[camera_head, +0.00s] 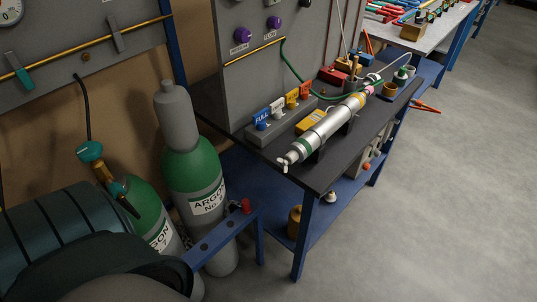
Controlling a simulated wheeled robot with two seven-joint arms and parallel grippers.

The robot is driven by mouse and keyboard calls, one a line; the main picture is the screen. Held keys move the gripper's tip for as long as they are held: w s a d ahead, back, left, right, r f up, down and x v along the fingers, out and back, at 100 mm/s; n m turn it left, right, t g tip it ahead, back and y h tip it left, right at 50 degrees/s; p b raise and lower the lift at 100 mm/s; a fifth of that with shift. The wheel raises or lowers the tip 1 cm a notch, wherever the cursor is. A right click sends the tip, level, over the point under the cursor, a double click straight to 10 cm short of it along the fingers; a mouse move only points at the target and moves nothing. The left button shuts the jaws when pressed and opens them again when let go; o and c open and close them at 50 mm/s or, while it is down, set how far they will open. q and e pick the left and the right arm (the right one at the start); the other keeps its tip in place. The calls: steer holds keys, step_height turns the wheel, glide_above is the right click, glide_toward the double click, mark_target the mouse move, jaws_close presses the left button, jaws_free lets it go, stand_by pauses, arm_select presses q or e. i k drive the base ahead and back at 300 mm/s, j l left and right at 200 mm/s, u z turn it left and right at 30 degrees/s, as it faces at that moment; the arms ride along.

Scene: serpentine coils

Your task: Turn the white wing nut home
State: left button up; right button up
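A small white wing nut (283,165) shows at the near left end of a silver cylinder (322,131). Neither of my grippers is in view.
Argon bottles (192,165) stand left of the bench, beside a blue rail (222,238). A dark ribbed shape fills the lower left. Floor to the right is mostly clear.

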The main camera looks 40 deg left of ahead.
mark_target(284, 162)
steer(key=k+j, duration=0.25)
steer(key=k, duration=0.2)
steer(key=k+j, duration=0.25)
steer(key=k, duration=0.2)
steer(key=z, duration=0.05)
